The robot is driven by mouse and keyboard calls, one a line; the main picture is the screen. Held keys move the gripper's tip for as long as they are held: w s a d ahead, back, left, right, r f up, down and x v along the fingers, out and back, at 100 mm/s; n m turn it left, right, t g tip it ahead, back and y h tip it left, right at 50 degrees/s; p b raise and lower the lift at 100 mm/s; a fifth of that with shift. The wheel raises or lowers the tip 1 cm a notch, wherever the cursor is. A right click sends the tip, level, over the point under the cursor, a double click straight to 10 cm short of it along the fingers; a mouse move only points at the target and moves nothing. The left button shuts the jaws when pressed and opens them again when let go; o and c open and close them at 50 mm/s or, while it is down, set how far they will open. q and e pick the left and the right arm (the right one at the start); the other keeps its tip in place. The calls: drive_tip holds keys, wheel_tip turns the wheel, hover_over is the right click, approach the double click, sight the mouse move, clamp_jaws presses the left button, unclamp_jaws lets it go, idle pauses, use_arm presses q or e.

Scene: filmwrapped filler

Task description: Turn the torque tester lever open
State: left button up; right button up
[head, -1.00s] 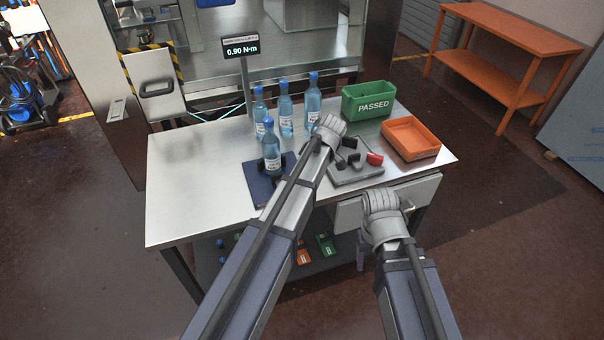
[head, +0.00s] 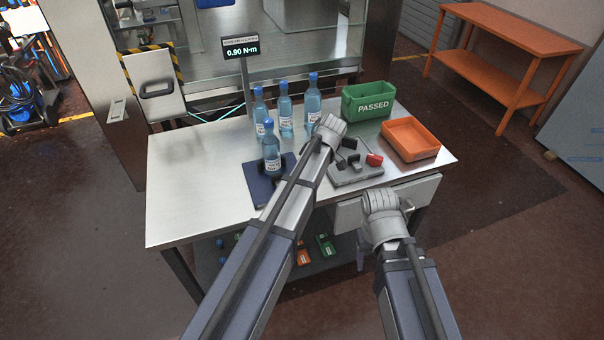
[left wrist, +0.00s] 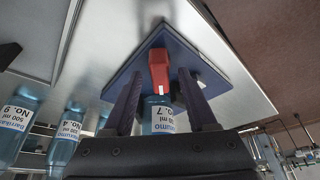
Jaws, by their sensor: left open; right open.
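In the left wrist view, my left gripper (left wrist: 160,100) is open, with one dark finger on each side of a red block-like lever end (left wrist: 158,68). I cannot tell if they touch it. Behind lie a blue plate (left wrist: 205,72) and a bottle labelled No. 7 (left wrist: 160,122). A grey fixture (head: 345,178) with dark parts and a red handle (head: 374,159) stands beside the left wrist. My right gripper (head: 384,208) is open, by the table's front edge, fingers mostly hidden.
A bottle (head: 271,150) stands on the blue plate (head: 262,188), with several more behind it (head: 286,112). A green PASSED bin (head: 367,103) and an orange tray (head: 410,148) stand at the right. The table's left part (head: 190,190) is clear.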

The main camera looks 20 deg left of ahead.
use_arm(q)
drive_tip(key=p+v, duration=0.6)
drive_tip(key=v, duration=0.1)
drive_tip(key=shift+r, duration=0.15)
drive_tip(key=shift+d, duration=0.1)
drive_tip(key=s+d+m+h, duration=0.1)
drive_tip(key=s+d+m, duration=0.2)
drive_tip(key=s+m, duration=0.3)
drive_tip(key=s+d+f+m+h, duration=0.1)
drive_tip(key=s+d+m, duration=0.2)
drive_tip(key=s+m, duration=0.4)
drive_tip(key=s+d+m+g+h, duration=0.1)
drive_tip(key=s+d+m, duration=0.2)
drive_tip(key=s+m, duration=0.3)
drive_tip(key=s, duration=0.4)
drive_tip(key=shift+s+d+f+m, duration=0.25)
drive_tip(key=shift+s+d+m, duration=0.05)
drive_tip(key=shift+m, duration=0.1)
